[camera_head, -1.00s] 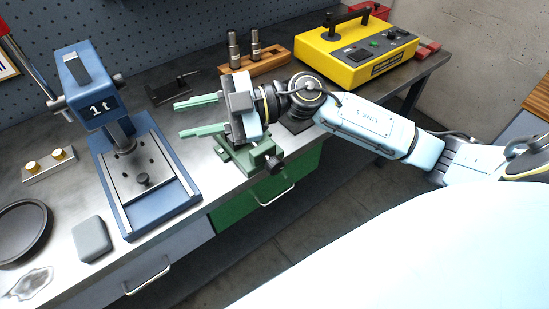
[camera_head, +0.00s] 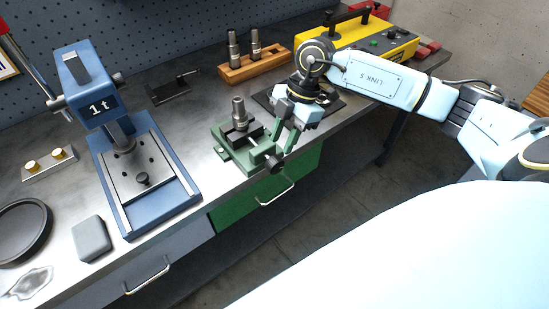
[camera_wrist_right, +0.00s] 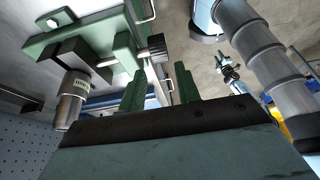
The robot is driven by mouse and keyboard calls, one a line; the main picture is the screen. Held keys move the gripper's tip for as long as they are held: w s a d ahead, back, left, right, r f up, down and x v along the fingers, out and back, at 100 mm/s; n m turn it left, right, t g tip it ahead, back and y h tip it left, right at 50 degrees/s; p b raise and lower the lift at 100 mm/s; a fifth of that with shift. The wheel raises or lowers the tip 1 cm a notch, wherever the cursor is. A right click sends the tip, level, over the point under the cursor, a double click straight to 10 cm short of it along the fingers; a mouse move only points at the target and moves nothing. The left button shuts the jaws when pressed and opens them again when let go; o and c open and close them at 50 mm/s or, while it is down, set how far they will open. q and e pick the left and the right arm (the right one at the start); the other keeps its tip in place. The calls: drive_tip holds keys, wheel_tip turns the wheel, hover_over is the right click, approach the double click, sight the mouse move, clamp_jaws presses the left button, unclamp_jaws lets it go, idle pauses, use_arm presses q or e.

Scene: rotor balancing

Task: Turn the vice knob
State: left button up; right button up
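The green vice (camera_head: 228,155) sits near the front edge of the bench, with a metal tool piece (camera_head: 239,113) upright between its jaws. Its black knob (camera_head: 274,164) sticks out at the front right. In the wrist view the knob (camera_wrist_right: 157,47) is a dark ribbed cylinder on the vice's end. My right gripper (camera_head: 284,143) points down just above and behind the knob. In the wrist view its two green fingers (camera_wrist_right: 160,80) are apart with nothing between them, and the knob lies just beyond the tips, roughly between them. My left gripper is not in view.
A blue press (camera_head: 118,150) stands left of the vice. A wooden block (camera_head: 262,66) with two metal pieces and a yellow device (camera_head: 385,48) are behind. A green drawer (camera_head: 285,180) with a handle is below the bench edge.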

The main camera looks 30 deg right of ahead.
sight(275, 159)
drive_tip(key=x, duration=0.7)
drive_tip(key=shift+r, duration=0.1)
drive_tip(key=c, duration=0.7)
